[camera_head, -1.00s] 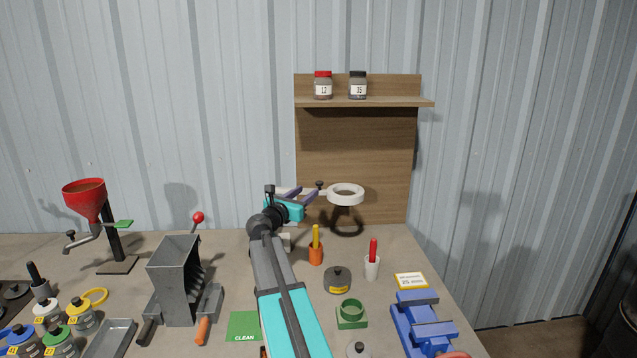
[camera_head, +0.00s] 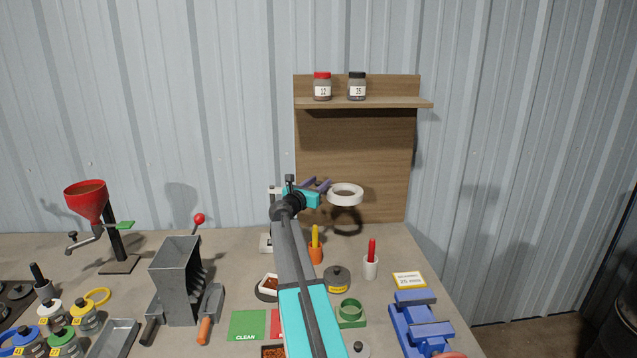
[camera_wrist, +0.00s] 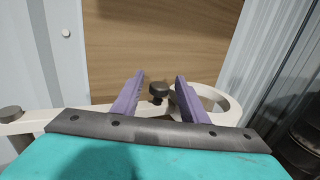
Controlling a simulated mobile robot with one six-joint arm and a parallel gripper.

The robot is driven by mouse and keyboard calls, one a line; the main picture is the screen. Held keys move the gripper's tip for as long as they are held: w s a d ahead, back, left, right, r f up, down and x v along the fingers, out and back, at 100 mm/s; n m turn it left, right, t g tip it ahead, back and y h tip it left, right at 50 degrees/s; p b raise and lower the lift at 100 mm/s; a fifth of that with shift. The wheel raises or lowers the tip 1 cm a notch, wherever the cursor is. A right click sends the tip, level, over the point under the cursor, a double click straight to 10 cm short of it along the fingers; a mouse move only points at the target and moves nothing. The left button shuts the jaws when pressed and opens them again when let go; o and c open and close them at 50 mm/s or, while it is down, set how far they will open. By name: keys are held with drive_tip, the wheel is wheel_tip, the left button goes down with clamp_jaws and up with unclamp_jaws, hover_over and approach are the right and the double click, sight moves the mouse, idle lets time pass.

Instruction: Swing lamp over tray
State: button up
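The lamp's white ring head (camera_head: 346,194) hangs before the wooden back panel; its post (camera_head: 266,242) stands left of my arm. In the wrist view, the pale lamp arm (camera_wrist: 90,112) crosses behind my gripper, with the ring (camera_wrist: 222,104) at right. A black knob (camera_wrist: 158,92) shows between my two purple fingers. My gripper (camera_wrist: 157,78), also in the head view (camera_head: 319,185), is open; finger contact with the knob cannot be told. A white tray (camera_head: 264,291) with reddish-brown grains is partly hidden by my arm; another tray of grains (camera_head: 272,352) lies at the bottom edge.
Right of my arm stand an orange holder (camera_head: 316,256), a white holder (camera_head: 371,268), a dark lidded pot (camera_head: 337,281), a green ring block (camera_head: 351,316) and a blue vise (camera_head: 419,324). A grey slotted hopper (camera_head: 175,282) and red funnel (camera_head: 87,204) stand left.

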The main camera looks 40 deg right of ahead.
drive_tip(key=shift+d, duration=0.2)
drive_tip(key=shift+c, duration=0.5)
clamp_jaws()
drive_tip(key=shift+s, duration=0.1)
